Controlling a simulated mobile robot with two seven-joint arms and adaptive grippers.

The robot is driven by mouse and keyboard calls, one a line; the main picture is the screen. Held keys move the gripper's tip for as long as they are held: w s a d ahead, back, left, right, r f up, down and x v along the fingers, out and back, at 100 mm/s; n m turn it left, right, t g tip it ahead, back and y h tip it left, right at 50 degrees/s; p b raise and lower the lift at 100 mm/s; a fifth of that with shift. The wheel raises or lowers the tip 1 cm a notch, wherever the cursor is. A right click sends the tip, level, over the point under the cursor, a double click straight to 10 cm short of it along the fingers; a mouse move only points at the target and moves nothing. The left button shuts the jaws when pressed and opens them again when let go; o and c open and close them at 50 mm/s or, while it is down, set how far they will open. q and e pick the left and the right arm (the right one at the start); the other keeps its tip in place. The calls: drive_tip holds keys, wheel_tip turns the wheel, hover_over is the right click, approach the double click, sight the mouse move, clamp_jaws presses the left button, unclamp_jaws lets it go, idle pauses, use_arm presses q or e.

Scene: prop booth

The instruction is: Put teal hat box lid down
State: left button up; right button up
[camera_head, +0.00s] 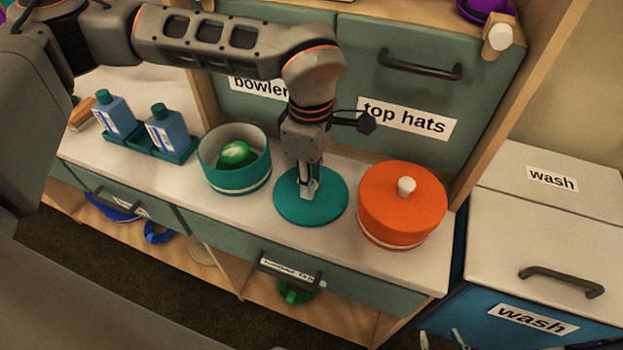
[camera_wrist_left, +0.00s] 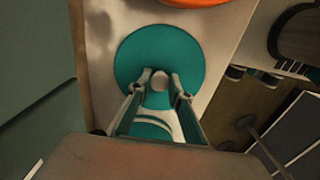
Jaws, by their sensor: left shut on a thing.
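The teal hat box lid (camera_head: 330,208) is a round disc with a pale knob. It lies flat at the counter's surface, between the open teal hat box and the orange box; whether it touches the counter is hard to tell. My left gripper (camera_head: 308,188) points down over its middle and is shut on the knob (camera_wrist_left: 160,80), seen between the fingertips in the left wrist view. The lid (camera_wrist_left: 135,55) shows around the fingers there. The open teal hat box (camera_head: 250,182) holds a green hat (camera_head: 236,154). My right gripper (camera_head: 440,340) barely shows at the bottom edge, fingertips apart.
The orange hat box (camera_head: 400,205) with a white knob stands close right of the lid. Two blue bottles (camera_head: 166,130) stand in a teal tray (camera_head: 160,152) at left. The "top hats" cabinet front (camera_head: 405,75) rises behind. The white "wash" bin (camera_head: 540,225) is at right.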

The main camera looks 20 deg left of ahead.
use_arm(q)
drive_tip(key=shift+f, duration=0.15)
drive_tip(key=o, duration=1)
drive_tip(key=shift+r+p, duration=0.85)
drive_tip(key=shift+r, duration=5.25)
